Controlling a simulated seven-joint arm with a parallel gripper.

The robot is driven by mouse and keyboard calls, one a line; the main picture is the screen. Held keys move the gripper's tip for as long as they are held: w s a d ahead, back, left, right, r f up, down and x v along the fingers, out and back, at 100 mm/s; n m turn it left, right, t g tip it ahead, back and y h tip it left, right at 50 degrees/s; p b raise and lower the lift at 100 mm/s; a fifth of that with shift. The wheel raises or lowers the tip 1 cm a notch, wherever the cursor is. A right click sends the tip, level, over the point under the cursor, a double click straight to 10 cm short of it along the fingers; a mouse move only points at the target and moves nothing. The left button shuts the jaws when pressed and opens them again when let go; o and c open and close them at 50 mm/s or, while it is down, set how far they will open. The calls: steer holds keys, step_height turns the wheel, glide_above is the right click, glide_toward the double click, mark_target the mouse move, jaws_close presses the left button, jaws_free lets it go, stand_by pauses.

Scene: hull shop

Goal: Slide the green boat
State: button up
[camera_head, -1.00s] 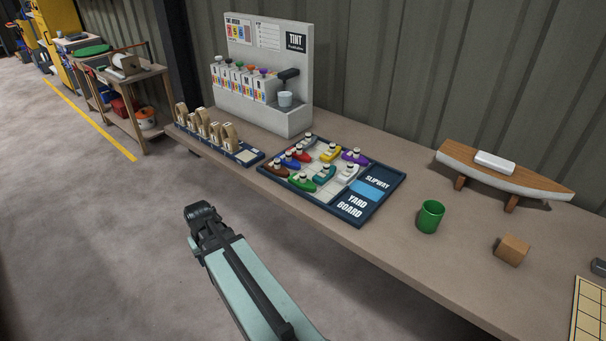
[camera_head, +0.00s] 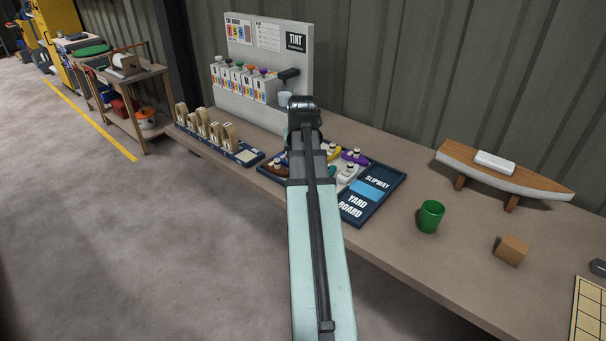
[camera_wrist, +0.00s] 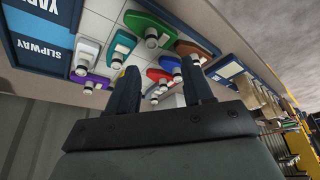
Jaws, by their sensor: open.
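The green boat (camera_wrist: 147,25) shows in the wrist view at the top middle, on the yard board (camera_wrist: 68,62), beside the teal boat (camera_wrist: 122,46). In the head view my arm hides the green boat, and the board (camera_head: 395,192) shows to the right of the arm. My gripper (camera_wrist: 160,82) is open, its two fingers apart over the board area, with nothing held between them. The green boat appears beyond the fingertips, apart from them. In the head view the hand hides the fingertips. The board's slipway, with a blue patch (camera_head: 367,190), lies at its right side.
Red (camera_wrist: 157,74), brown (camera_wrist: 192,48), white (camera_wrist: 84,52) and purple (camera_wrist: 92,83) boats crowd the board. Behind stands the tint stand (camera_head: 262,55).

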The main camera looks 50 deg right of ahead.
steer(key=x, duration=0.4)
steer(key=d+x, duration=0.1)
steer(key=x, duration=0.7)
steer(key=shift+s+d+f, duration=0.25)
steer(key=shift+s+d, duration=0.05)
steer(key=shift+d, duration=0.1)
steer(key=shift+c, duration=0.3)
jaws_close()
stand_by(0.4)
